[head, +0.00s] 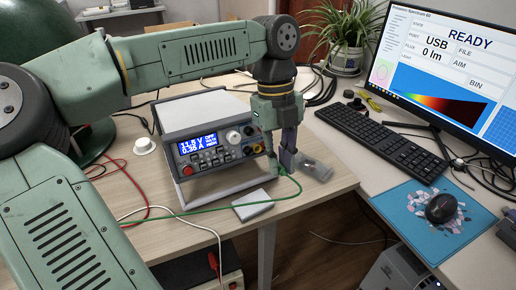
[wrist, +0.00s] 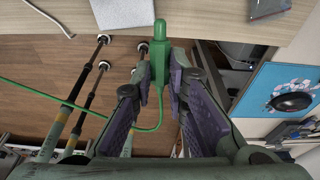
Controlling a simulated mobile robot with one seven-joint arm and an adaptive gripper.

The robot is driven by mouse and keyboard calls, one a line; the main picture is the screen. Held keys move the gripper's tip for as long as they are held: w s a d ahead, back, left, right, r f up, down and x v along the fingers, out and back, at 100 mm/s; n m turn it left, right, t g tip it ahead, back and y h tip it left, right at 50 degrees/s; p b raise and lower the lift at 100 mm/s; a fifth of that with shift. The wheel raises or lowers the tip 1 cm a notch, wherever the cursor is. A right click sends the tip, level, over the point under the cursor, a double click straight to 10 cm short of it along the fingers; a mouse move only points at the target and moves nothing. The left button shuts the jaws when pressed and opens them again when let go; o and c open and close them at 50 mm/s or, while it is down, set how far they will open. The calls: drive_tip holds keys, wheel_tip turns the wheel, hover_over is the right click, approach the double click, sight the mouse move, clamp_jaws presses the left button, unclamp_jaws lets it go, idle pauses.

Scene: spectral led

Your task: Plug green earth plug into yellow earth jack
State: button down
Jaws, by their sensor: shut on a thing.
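My gripper (head: 283,163) is shut on the green earth plug (wrist: 159,48), which stands between the fingertips in the wrist view and points toward the top of the picture. Its green cable (wrist: 45,95) runs off to the left, and in the head view the cable (head: 200,209) crosses the wooden table. In the head view the plug itself is mostly hidden by the fingers. The power supply (head: 205,110) stands just left of my gripper.
A grey object (head: 314,168) lies right of the gripper near the table edge. A flat light box (head: 252,206) lies in front. The keyboard (head: 375,140), monitor (head: 455,60) and mouse (head: 440,208) stand on the right desk.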

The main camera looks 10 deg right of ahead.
drive_tip(key=shift+w+a+f, duration=0.15)
drive_tip(key=shift+w+a, duration=0.05)
drive_tip(key=shift+w, duration=0.5)
drive_tip(key=shift+w+a+f, duration=0.15)
drive_tip(key=shift+w+a, duration=0.1)
drive_tip(key=shift+w, duration=0.45)
drive_tip(key=shift+w+a+f, duration=0.15)
drive_tip(key=shift+w+a, duration=0.05)
drive_tip(key=shift+w, duration=0.5)
drive_tip(key=c, duration=2.1)
unclamp_jaws()
drive_tip(key=shift+c, duration=0.2)
clamp_jaws()
drive_tip(key=shift+p, duration=0.4)
drive_tip(key=shift+w, duration=0.1)
drive_tip(key=shift+w+a+f, duration=0.15)
drive_tip(key=shift+w, duration=0.35)
drive_tip(key=shift+w+a+f, duration=0.1)
drive_tip(key=shift+w+a, duration=0.05)
drive_tip(key=shift+w, duration=0.3)
drive_tip(key=shift+w+a+p, duration=0.1)
drive_tip(key=shift+w+p, duration=0.05)
drive_tip(key=shift+p, duration=0.25)
